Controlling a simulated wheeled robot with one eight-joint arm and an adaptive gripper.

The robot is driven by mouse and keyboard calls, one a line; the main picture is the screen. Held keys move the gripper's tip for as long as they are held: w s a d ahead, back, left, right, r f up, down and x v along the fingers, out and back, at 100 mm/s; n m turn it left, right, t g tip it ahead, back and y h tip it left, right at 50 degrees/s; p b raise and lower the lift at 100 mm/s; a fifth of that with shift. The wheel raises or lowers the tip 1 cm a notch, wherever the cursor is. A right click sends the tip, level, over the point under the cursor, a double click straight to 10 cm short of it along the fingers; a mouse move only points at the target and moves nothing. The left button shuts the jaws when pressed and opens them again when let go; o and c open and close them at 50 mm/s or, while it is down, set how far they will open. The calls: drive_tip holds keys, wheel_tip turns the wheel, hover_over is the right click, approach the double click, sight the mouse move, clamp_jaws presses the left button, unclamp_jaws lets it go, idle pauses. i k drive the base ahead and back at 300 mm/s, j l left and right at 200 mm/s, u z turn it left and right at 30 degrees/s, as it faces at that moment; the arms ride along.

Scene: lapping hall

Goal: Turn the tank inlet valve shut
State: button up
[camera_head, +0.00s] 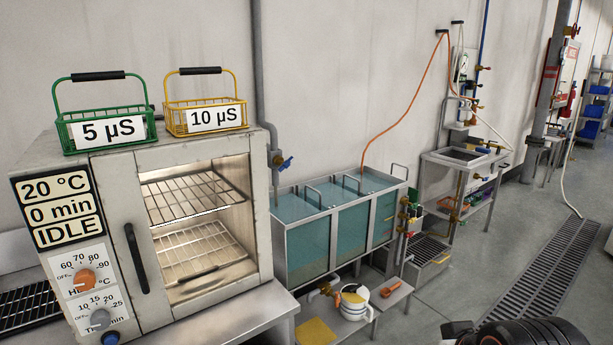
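A valve with a blue handle (284,163) sits on a grey pipe (262,98) that comes down the wall to the back left end of the water tank. It is the valve closest to the tank's left end; no label marks it as the inlet. The handle points out to the right and slightly up, at an angle to the pipe. The tank (307,238) is a metal-framed glass tank with several sections of blue-green water. My gripper's fingers are not in view; only a dark part of my arm shows at the bottom right, far from the valve.
An oven cabinet (136,245) with a green basket (105,129) and a yellow basket (206,117) on top stands left, before the valve. A low shelf with a white pot (354,302) is below the tank. Other valves (404,215) are at its right. Floor is clear at right.

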sight(286, 163)
drive_tip(key=i+l+u, duration=0.2)
drive_tip(key=i, duration=0.3)
drive_tip(key=i+u, duration=0.2)
drive_tip(key=i, duration=0.35)
drive_tip(key=i+l+u, duration=0.25)
drive_tip(key=i, duration=0.25)
drive_tip(key=i+l+z, duration=0.25)
drive_tip(key=i+l, duration=0.05)
drive_tip(key=i, duration=0.05)
